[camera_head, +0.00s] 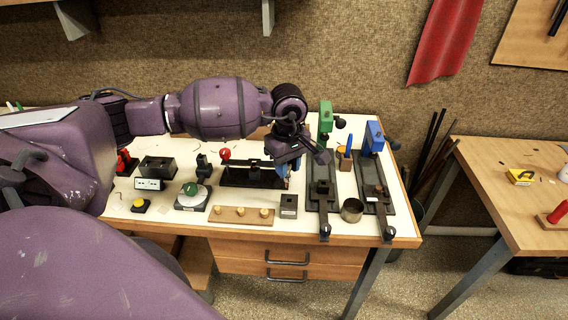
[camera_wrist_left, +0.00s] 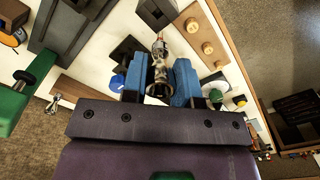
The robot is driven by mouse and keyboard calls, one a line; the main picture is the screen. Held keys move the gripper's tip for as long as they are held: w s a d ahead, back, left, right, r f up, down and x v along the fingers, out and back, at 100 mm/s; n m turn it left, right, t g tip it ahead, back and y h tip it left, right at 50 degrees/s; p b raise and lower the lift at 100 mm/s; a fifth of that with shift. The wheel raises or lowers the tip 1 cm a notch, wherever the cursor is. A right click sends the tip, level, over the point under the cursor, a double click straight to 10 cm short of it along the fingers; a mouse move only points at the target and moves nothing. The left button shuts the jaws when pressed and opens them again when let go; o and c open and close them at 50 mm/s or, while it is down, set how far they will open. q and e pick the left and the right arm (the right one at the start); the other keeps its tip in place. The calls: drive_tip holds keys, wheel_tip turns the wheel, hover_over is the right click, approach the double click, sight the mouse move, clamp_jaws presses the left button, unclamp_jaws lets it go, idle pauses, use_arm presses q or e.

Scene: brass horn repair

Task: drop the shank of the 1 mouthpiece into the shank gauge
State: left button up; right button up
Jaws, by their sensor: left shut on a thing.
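A small grey block (camera_head: 289,206), which looks like the shank gauge, stands in front of the gripper near the bench's front edge. It also shows at the top of the left wrist view (camera_wrist_left: 156,12), apart from the mouthpiece. My right gripper is not in view.
A wooden board with pegs (camera_head: 228,215) lies left of the grey block. To the right stand a green-topped fixture (camera_head: 326,118), a blue-topped fixture (camera_head: 374,137) and a metal cup (camera_head: 352,210). A dial (camera_head: 192,197) and a yellow button (camera_head: 140,206) are farther left.

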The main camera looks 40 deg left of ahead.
sight(289, 180)
use_arm(q)
drive_tip(key=shift+w+d+m, duration=0.15)
drive_tip(key=shift+d+m, duration=0.25)
drive_tip(key=shift+a, duration=0.2)
drive_tip(key=shift+b, duration=0.4)
wheel_tip(289, 180, down, 4)
drive_tip(key=b, duration=0.3)
drive_tip(key=shift+f+b, duration=0.1)
drive_tip(key=shift+b, duration=0.2)
